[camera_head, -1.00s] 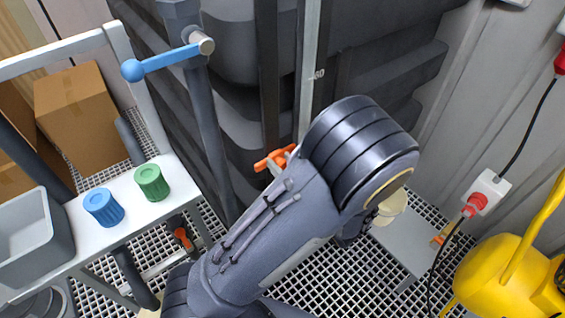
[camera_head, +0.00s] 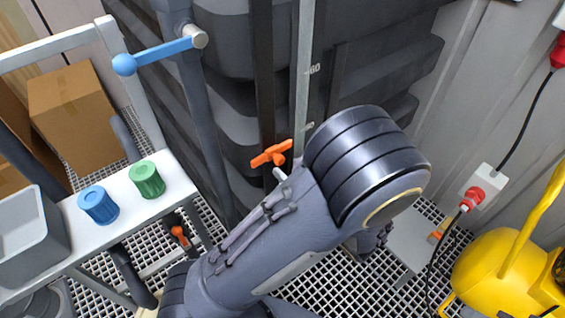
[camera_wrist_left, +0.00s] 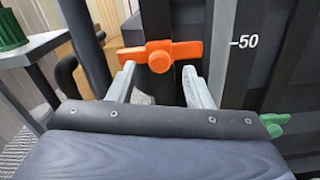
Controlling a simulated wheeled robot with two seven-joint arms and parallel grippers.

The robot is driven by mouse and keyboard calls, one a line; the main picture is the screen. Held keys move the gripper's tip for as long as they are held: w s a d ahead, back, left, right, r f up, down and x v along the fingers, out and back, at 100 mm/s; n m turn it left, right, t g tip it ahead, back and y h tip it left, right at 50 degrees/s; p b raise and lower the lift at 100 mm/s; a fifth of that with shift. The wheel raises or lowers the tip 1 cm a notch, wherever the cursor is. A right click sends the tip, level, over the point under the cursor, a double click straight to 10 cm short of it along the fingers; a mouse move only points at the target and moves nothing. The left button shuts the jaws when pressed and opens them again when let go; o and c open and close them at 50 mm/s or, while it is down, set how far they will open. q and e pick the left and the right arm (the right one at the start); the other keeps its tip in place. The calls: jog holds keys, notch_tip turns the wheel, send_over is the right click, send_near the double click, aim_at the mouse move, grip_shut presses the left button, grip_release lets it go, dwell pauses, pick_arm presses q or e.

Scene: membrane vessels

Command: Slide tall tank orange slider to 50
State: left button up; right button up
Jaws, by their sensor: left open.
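The orange slider (camera_head: 272,153) sits on a dark upright bar at the front of the tall dark tank (camera_head: 235,95). In the left wrist view the slider (camera_wrist_left: 160,58) is a crossbar with a round centre knob, slightly below the "50" mark (camera_wrist_left: 243,42) in the picture. My left gripper (camera_wrist_left: 160,84) is open, its two pale fingers pointing at the slider, one to each side of the knob and just below the crossbar. Contact cannot be told. In the head view my left gripper (camera_head: 281,180) is mostly hidden by its own arm. My right gripper is not in view.
A pale scale strip (camera_head: 304,80) with a "60" mark stands right of the slider. A green part (camera_wrist_left: 272,122) shows lower right in the wrist view. A blue-handled lever (camera_head: 160,53) and a white bench (camera_head: 125,205) are left; a yellow machine (camera_head: 495,275) is right.

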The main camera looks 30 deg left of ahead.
pick_arm(q)
jog(key=v, duration=0.3)
jog(key=shift+a, duration=0.1)
dwell(0.3)
jog(key=s+a+f+n+g+h, duration=0.3)
jog(key=s+a+n+g+h, duration=0.4)
jog(key=s+n+g+h, duration=0.45)
jog(key=s+d+r+n+t+h, duration=0.2)
jog(key=d+r+n+t+h, duration=0.2)
jog(key=n, duration=1.1)
notch_tip(320, 180, up, 3)
jog(key=t+h, duration=0.5)
jog(key=t, duration=0.1)
jog(key=shift+s+d+r, duration=0.15)
jog(key=shift+s+d, duration=0.05)
jog(key=shift+s, duration=0.1)
jog(key=shift+c, duration=0.4)
